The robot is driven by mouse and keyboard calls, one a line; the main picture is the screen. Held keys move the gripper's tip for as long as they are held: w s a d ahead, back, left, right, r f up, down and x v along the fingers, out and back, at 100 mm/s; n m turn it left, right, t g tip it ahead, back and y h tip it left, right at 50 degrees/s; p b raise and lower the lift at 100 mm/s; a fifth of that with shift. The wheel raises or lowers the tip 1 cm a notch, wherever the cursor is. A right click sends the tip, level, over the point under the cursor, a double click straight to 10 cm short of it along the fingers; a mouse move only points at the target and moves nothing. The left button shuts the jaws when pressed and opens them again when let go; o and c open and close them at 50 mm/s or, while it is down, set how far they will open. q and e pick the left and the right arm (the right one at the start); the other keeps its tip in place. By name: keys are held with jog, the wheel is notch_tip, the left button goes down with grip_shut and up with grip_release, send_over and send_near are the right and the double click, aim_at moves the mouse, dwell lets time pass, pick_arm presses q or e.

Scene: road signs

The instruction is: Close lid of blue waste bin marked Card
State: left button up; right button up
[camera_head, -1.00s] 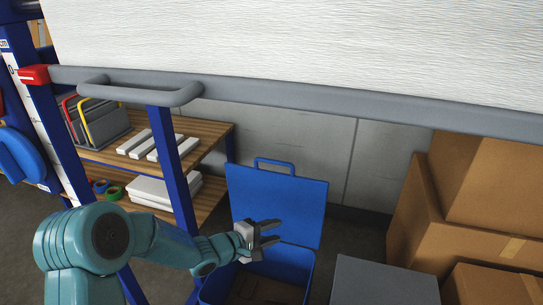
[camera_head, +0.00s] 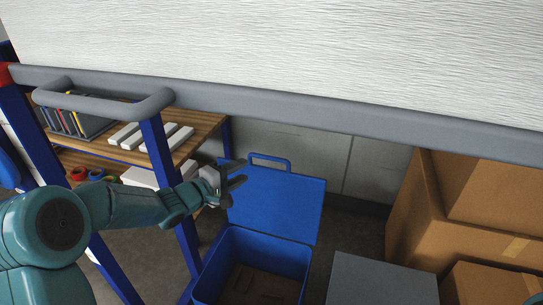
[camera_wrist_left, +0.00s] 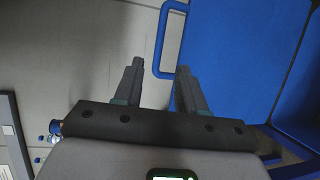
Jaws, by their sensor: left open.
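The blue waste bin (camera_head: 263,252) stands open on the floor in the head view, with brown cardboard inside. Its blue lid (camera_head: 275,205) is raised behind the opening, with a loop handle (camera_head: 270,160) on its top edge. No Card marking can be read. My left gripper (camera_head: 240,176) is open and empty near the lid's upper left edge. In the left wrist view, the lid (camera_wrist_left: 235,55) fills the right side. The lid's handle (camera_wrist_left: 160,45) lies just beyond and between the open fingertips (camera_wrist_left: 158,68).
A blue-framed shelf (camera_head: 185,140) with wooden boards stands left of the bin. A grey box (camera_head: 380,280) is close on the bin's right, with cardboard boxes (camera_head: 470,210) beyond. A grey rail with a white panel (camera_head: 300,50) spans the top.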

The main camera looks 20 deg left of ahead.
aim_at(267, 159)
pick_arm(q)
jog(key=b+x, duration=0.1)
jog(key=x, duration=1.2)
jog(key=shift+w+d, duration=0.1)
jog(key=shift+w, duration=0.2)
grip_shut()
